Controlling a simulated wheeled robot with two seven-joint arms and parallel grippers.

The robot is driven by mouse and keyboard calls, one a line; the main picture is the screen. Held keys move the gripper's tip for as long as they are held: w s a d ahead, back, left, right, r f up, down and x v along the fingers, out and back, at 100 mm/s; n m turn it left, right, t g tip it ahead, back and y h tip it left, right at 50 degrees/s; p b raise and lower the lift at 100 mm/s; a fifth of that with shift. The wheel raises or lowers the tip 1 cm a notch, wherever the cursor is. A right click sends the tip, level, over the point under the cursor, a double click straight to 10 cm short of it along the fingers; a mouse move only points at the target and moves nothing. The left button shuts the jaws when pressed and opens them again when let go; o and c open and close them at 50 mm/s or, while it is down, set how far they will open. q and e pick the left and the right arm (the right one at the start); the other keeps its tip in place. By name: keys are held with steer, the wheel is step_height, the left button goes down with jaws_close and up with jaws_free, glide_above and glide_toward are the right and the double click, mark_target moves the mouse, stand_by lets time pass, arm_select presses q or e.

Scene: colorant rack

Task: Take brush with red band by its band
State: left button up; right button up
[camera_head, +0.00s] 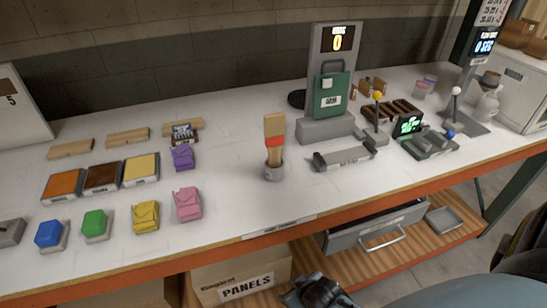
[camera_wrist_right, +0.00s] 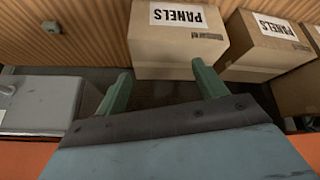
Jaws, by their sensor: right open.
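The brush (camera_head: 275,126) has a wide tan upper part and a red band (camera_head: 274,142) around its middle. It stands upright in a small grey round holder (camera_head: 274,172) on the white table in the head view. The red band is above the holder's rim and uncovered. My right gripper (camera_wrist_right: 160,70) is open and empty in the wrist view, its two green fingers wide apart. In the head view my right gripper (camera_head: 318,291) is at the bottom, below the table's front edge and well away from the brush. My left gripper is not in view.
A grey stand with a green panel (camera_head: 332,94) is behind and right of the brush, with a grey tray (camera_head: 344,157) at its right. Colour blocks are at left. The orange table edge (camera_head: 330,210) and an open drawer (camera_head: 375,228) are in front; "PANELS" boxes (camera_wrist_right: 178,52) lie below.

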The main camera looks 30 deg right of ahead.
steer(key=w+d+r+m+t+p, duration=0.1)
steer(key=w+r+p, duration=0.1)
steer(key=r, duration=0.8)
steer(key=w+r+t+p, duration=0.1)
steer(key=w+r+p, duration=0.15)
steer(key=r, duration=0.85)
steer(key=m+t+h, duration=0.3)
steer(key=t, duration=0.3)
glide_toward(275, 141)
steer(key=x, duration=0.4)
steer(key=shift+w+r, duration=0.2)
steer(key=shift+w, duration=0.1)
steer(key=shift+f+x, duration=0.2)
steer(key=shift+x, duration=1.45)
steer(key=shift+f+x, duration=0.15)
steer(key=shift+x, duration=1.45)
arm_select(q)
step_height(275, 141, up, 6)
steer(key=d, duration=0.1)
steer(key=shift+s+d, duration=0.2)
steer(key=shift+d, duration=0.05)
arm_select(e)
steer(key=shift+s+d, duration=0.1)
steer(key=shift+s, duration=0.05)
steer(key=shift+c, duration=0.3)
steer(key=c, duration=1)
